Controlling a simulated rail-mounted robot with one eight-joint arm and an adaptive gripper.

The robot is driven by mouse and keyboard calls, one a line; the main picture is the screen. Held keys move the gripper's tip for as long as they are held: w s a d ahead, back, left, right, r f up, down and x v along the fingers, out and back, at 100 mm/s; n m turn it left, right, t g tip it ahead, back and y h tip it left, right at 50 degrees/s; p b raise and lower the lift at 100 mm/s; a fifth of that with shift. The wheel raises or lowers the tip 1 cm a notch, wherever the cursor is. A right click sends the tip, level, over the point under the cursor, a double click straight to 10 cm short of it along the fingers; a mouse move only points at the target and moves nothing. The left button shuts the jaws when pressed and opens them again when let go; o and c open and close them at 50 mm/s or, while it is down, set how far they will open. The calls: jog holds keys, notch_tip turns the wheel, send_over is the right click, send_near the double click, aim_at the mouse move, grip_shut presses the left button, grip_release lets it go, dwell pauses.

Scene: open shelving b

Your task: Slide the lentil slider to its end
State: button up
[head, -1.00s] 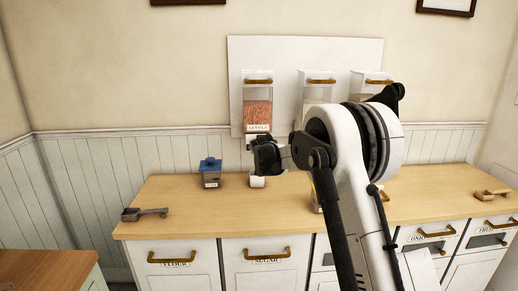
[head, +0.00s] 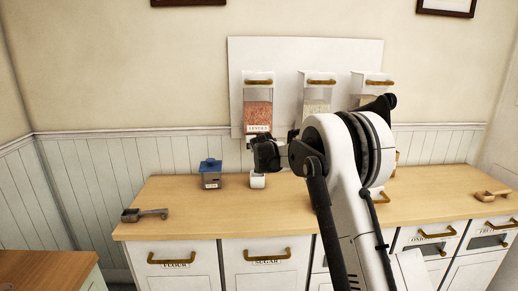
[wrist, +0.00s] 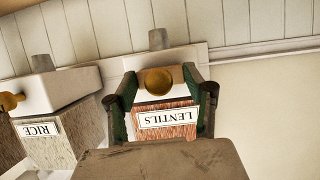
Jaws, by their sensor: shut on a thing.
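The lentil dispenser (head: 258,105) hangs on the white wall board, a clear bin of reddish lentils. In the wrist view its LENTILS label (wrist: 167,118) is upside down. Its white base has a round brass knob (wrist: 158,82) on the front, seemingly the lentil slider, and a grey spout (wrist: 159,39). My gripper (head: 262,153) is at the bottom of this dispenser. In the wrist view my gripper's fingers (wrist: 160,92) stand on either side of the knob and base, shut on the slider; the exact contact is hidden. A white cup (head: 257,181) stands on the counter below.
The rice dispenser (wrist: 60,125) is beside the lentil one, with a third farther right in the head view. A blue-lidded jar (head: 210,174) stands left of the cup. Scoops (head: 145,214) lie on the wooden counter (head: 190,205). My arm hides part of the counter.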

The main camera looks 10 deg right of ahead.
jog(key=shift+w+d, duration=0.15)
jog(key=shift+w, duration=0.85)
jog(key=o, duration=1.2)
jog(key=shift+o, duration=0.2)
